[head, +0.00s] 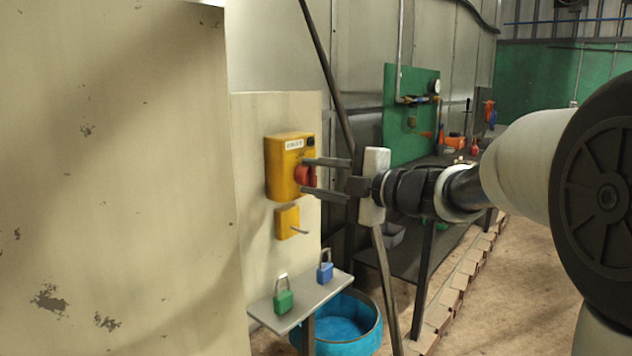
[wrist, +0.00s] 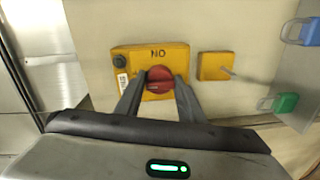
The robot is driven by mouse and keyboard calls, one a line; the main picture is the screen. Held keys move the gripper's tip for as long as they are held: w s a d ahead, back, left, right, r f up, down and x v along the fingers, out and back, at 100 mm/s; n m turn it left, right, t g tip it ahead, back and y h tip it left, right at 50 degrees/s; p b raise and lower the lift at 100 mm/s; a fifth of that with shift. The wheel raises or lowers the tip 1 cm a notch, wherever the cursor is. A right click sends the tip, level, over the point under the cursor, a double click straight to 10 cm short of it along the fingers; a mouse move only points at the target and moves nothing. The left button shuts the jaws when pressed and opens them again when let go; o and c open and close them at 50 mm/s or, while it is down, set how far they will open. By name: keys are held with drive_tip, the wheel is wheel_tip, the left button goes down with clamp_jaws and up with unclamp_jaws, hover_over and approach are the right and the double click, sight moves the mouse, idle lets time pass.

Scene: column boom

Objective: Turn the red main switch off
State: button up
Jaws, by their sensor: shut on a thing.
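The red main switch (head: 303,175) is a round knob on the face of a yellow box (head: 284,150) on the cream wall panel. In the wrist view the red knob (wrist: 158,80) sits between my two fingers, below the lettering "NO" on the yellow box (wrist: 185,57). My gripper (head: 308,177) reaches in from the right, level with the knob, and is shut on it, one finger on each side. The fingers cover part of the knob, and its exact angle is hard to tell.
A smaller yellow box (head: 287,221) with a peg sits below. A shelf (head: 290,311) holds a green padlock (head: 283,300) and a blue padlock (head: 325,271). A blue tub (head: 366,347) stands underneath. A large cream panel (head: 110,180) fills the left.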

drive_tip(key=shift+r, duration=0.2)
drive_tip(key=o, duration=1)
drive_tip(key=shift+d, duration=0.1)
drive_tip(key=shift+f, duration=0.1)
drive_tip(key=p+v, duration=0.2)
drive_tip(key=v, duration=1.5)
drive_tip(key=shift+d, duration=0.1)
